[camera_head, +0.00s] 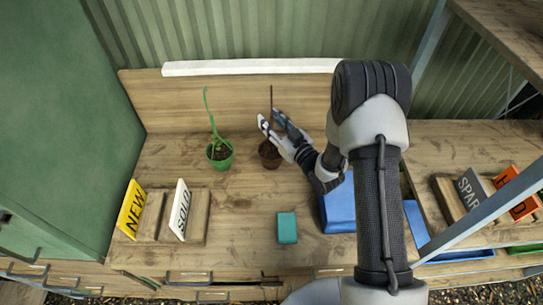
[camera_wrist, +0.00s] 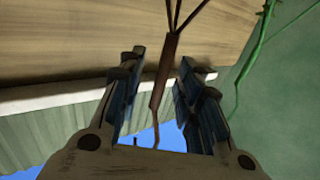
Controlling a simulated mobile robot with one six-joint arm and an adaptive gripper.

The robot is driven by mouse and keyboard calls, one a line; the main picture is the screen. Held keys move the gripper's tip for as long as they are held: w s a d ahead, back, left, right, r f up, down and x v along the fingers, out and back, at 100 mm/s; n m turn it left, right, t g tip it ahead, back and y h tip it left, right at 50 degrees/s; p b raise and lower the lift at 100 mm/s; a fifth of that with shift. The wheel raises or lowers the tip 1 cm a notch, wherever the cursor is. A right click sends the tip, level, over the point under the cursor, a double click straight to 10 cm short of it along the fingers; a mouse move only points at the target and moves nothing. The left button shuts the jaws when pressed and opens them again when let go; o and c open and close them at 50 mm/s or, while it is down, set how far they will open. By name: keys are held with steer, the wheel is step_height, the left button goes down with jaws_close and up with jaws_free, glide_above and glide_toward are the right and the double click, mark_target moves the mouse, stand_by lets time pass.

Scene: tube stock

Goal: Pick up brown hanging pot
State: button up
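The brown hanging pot (camera_head: 269,156) stands upright on the wooden bench, with dark soil in it and a thin brown hanger rising above it. In the wrist view the hanger's thicker brown stem (camera_wrist: 165,75) runs between my fingers, with three thin strands spreading above it and a small hook below. My gripper (camera_head: 270,117) is open around the hanger, above the pot. In the wrist view my gripper (camera_wrist: 160,66) shows gaps on both sides of the stem, and neither finger appears to touch it.
A green hanging pot (camera_head: 220,155) stands close to the left. A teal box (camera_head: 287,228) and a blue container (camera_head: 338,208) lie in front. A wooden backboard (camera_head: 230,100) rises behind.

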jaws_close()
stand_by(0.8)
